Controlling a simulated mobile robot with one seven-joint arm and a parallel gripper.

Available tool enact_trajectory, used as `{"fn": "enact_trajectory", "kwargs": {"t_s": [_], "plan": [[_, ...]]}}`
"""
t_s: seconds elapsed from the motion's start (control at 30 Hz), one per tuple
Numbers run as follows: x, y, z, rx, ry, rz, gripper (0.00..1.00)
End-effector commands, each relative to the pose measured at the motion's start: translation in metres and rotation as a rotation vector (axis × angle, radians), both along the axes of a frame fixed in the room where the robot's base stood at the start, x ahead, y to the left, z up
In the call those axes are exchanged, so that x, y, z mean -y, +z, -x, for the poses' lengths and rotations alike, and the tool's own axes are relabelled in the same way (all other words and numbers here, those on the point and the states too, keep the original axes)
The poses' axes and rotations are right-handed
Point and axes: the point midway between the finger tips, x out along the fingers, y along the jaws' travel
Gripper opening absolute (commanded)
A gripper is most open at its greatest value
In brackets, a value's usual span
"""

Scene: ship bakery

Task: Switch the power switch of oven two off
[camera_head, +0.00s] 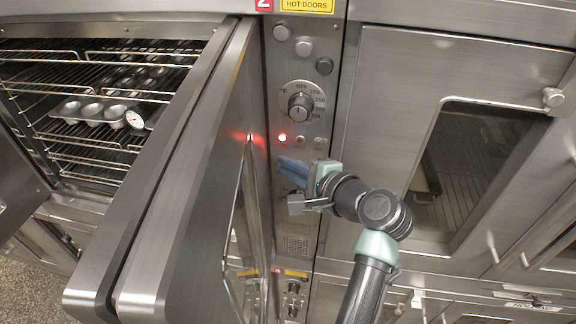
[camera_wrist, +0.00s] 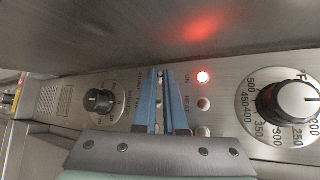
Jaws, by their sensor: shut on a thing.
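Oven two's control panel (camera_head: 310,65) is a narrow steel strip under a red "2" label. The power switch (camera_wrist: 159,90) is a small metal toggle, mostly hidden between my blue fingers in the wrist view; I cannot tell which way it is tipped. A red lamp (camera_head: 282,138) glows on the panel; in the wrist view the lit lamp (camera_wrist: 203,77) sits by the word ON. My gripper (camera_head: 281,167) reaches the panel just below the lamp. Its fingers (camera_wrist: 161,73) are shut on the switch. The switch is hidden in the head view.
An open oven door (camera_head: 190,170) stands out just left of my gripper. A muffin tin (camera_head: 95,110) lies on the rack behind it. A temperature dial (camera_head: 299,107) is above my gripper, and a timer knob (camera_wrist: 101,102) shows beside it. A closed windowed door (camera_head: 400,90) is to the right.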

Motion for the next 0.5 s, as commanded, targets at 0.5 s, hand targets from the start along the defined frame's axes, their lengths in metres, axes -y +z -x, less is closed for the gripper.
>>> {"fn": "enact_trajectory", "kwargs": {"t_s": [0.5], "plan": [[0.000, -0.018, 0.004, 0.195, 0.000, 0.038, 0.00]]}}
